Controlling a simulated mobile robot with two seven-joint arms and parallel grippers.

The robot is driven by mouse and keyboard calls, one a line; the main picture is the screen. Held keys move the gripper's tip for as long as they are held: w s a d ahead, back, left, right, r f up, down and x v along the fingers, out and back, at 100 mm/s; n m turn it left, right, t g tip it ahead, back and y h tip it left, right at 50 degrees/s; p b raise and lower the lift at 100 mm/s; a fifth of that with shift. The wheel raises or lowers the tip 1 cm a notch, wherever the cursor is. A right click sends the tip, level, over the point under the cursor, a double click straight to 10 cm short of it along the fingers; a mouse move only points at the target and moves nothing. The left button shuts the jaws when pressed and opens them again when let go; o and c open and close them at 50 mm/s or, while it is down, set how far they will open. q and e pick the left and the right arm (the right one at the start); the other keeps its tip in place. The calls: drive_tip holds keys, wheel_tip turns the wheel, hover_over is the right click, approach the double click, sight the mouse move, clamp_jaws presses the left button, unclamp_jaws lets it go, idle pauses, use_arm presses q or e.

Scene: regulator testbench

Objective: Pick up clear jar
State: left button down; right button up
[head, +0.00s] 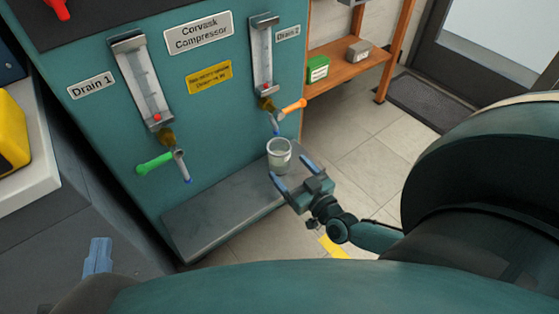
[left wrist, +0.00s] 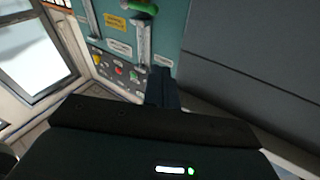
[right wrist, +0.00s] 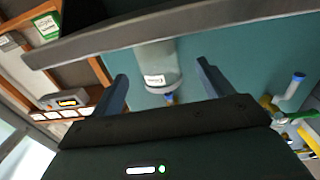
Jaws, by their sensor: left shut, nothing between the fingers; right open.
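The clear jar (head: 279,155) stands upright on the right end of the grey shelf (head: 215,215), below the Drain 2 valve with the orange handle (head: 293,107). My right gripper (head: 294,174) is open just in front of the jar, its fingers pointing toward it. In the right wrist view the jar (right wrist: 157,66), with a small white label, shows between and beyond the two fingers; the gap between them holds nothing. My left gripper (head: 97,256) is shut and empty at the lower left, far from the jar. Its closed fingers also show in the left wrist view (left wrist: 161,88).
The teal compressor panel (head: 215,125) rises behind the shelf. The Drain 1 valve has a green handle (head: 154,163) and hangs above the shelf's left part. A wooden rack (head: 350,65) with a green box (head: 318,69) stands at the right. The shelf left of the jar is clear.

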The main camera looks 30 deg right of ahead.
sight(286, 164)
drive_tip(key=w+b, duration=0.1)
drive_tip(key=w, duration=0.1)
drive_tip(key=w+b, duration=0.1)
drive_tip(key=w, duration=0.1)
drive_tip(key=shift+w+f, duration=0.2)
drive_tip(key=shift+w, duration=0.2)
drive_tip(key=shift+w+r, duration=0.1)
drive_tip(key=shift+w, duration=0.45)
use_arm(q)
drive_tip(key=shift+d+r, duration=0.2)
use_arm(e)
drive_tip(key=shift+c, duration=0.5)
drive_tip(key=c, duration=1.1)
use_arm(q)
drive_tip(key=shift+f+h, duration=0.35)
drive_tip(key=shift+h, duration=0.05)
use_arm(e)
drive_tip(key=shift+o, duration=0.2)
use_arm(q)
drive_tip(key=shift+r, duration=0.1)
use_arm(e)
drive_tip(key=shift+r, duration=0.1)
